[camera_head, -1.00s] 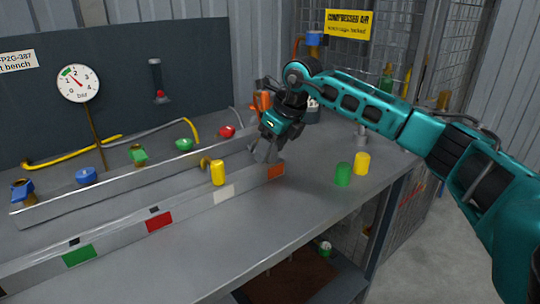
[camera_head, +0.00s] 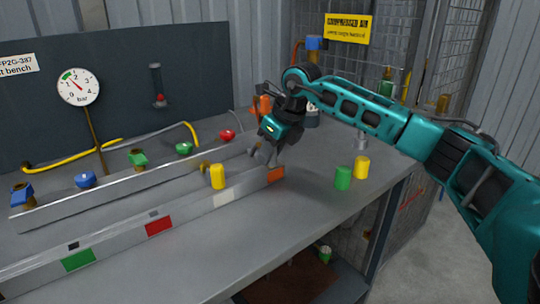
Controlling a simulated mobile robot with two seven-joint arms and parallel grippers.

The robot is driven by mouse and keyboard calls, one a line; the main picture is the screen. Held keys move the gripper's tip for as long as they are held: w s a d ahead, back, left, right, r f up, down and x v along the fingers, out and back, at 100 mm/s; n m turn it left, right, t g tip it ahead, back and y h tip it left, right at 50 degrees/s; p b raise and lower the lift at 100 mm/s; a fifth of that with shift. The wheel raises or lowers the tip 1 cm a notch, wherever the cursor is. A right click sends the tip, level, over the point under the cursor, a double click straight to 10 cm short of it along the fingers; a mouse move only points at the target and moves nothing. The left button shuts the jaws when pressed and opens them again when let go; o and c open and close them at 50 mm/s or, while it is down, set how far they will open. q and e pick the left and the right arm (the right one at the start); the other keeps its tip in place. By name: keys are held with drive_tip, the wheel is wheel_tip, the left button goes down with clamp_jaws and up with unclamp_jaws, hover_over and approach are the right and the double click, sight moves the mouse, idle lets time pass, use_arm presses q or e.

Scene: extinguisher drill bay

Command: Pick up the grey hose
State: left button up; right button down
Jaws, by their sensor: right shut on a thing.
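A grey hose (camera_head: 152,133) lies along the back of the bench, and part of it shows again as a thin grey curve near the red valve. My right gripper (camera_head: 265,156) points down at the right end of the long metal rail, just behind the orange-marked end of the front strip. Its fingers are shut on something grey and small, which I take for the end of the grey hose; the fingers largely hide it. My left gripper is not in view.
Green (camera_head: 343,178) and yellow (camera_head: 362,167) cylinders stand at the right. A yellow hose (camera_head: 60,159) lies at the back. The front bench top is clear.

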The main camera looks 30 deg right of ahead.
drive_tip(key=shift+r, duration=0.1)
drive_tip(key=shift+w+r, duration=0.1)
drive_tip(key=shift+r, duration=0.15)
wheel_tip(320, 180, up, 19)
drive_tip(key=p, duration=0.4)
drive_tip(key=shift+r+p, duration=0.2)
drive_tip(key=shift+p, duration=0.2)
drive_tip(key=shift+f, duration=0.1)
